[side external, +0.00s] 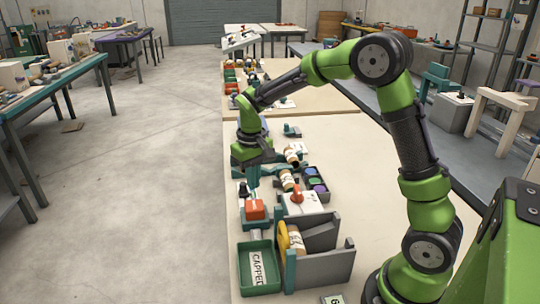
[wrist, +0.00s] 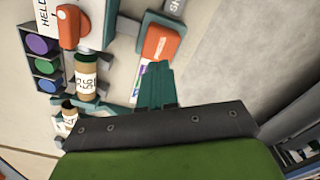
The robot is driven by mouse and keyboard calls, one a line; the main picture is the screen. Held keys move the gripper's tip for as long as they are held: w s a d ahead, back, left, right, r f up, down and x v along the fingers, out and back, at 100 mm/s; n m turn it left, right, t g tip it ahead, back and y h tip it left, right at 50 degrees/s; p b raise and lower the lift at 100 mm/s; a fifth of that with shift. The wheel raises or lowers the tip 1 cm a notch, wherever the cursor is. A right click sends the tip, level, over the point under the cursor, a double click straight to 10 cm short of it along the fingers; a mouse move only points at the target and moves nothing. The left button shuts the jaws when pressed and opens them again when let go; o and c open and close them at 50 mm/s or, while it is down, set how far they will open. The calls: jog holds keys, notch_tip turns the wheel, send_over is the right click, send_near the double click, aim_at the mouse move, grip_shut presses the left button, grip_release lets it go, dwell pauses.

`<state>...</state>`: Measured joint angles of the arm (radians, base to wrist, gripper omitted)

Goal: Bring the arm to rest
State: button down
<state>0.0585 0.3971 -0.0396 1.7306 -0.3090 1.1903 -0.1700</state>
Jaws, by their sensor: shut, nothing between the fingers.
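My gripper (side external: 253,182) hangs fingers-down above the left part of the bench, on my bent arm. In the wrist view its teal fingers (wrist: 157,72) lie together with nothing between them. A labelled tube (wrist: 86,75) stands apart from the fingers.
A dark rack (wrist: 43,66) holds purple, green and blue round pieces. An orange knob (side external: 296,195) sits on a white plate. A green tray (side external: 260,291) marked CAPPED and a grey holder (side external: 325,268) stand in front. The bench's right side (side external: 370,170) is mostly clear.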

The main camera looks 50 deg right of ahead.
jog(key=shift+s+f, duration=0.15)
jog(key=shift+f, duration=0.15)
jog(key=s+a+r+t+y, duration=0.1)
jog(key=s+a+r+t, duration=0.2)
jog(key=s+r, duration=0.3)
jog(key=s+a+r+m+t+y, duration=0.1)
jog(key=s+a+r+t, duration=0.3)
jog(key=s+r, duration=0.3)
jog(key=s, duration=0.5)
jog(key=shift+s, duration=0.2)
